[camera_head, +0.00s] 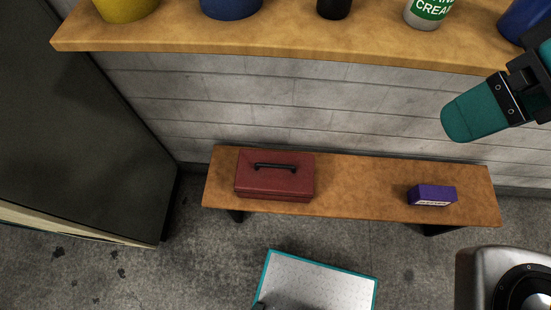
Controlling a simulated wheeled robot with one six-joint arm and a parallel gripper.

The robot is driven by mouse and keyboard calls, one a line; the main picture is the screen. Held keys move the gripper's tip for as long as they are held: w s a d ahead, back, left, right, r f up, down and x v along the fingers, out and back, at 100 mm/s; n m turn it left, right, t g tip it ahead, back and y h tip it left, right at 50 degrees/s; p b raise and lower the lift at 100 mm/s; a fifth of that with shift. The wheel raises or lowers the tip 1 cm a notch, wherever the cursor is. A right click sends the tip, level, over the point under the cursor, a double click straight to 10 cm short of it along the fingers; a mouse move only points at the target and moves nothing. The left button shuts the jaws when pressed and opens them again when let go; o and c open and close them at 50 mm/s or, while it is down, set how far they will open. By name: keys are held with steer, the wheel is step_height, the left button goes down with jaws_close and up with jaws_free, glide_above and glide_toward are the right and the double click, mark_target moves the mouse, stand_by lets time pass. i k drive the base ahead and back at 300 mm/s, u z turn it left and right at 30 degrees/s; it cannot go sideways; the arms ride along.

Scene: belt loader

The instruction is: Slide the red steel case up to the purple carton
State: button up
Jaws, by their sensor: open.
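The red steel case (274,177) has a black handle on its lid. It lies flat on the left part of a low wooden bench. The purple carton (431,195), a small box with a pale label on its front, lies on the right part of the same bench. A wide stretch of bare bench top separates the two. My gripper (485,108) shows only in part at the right edge, with a teal finger and black brackets. It is open, up and to the right of the carton in the picture, apart from both things.
The low bench (360,188) stands against a pale block wall (300,100). Above it a wooden shelf (280,40) carries several containers. A large dark cabinet (85,130) stands at left. Grey floor (200,265) lies in front. A teal-edged pale plate (318,280) shows at the bottom.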

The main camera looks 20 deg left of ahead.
mark_target(261, 174)
steer(key=u, duration=1)
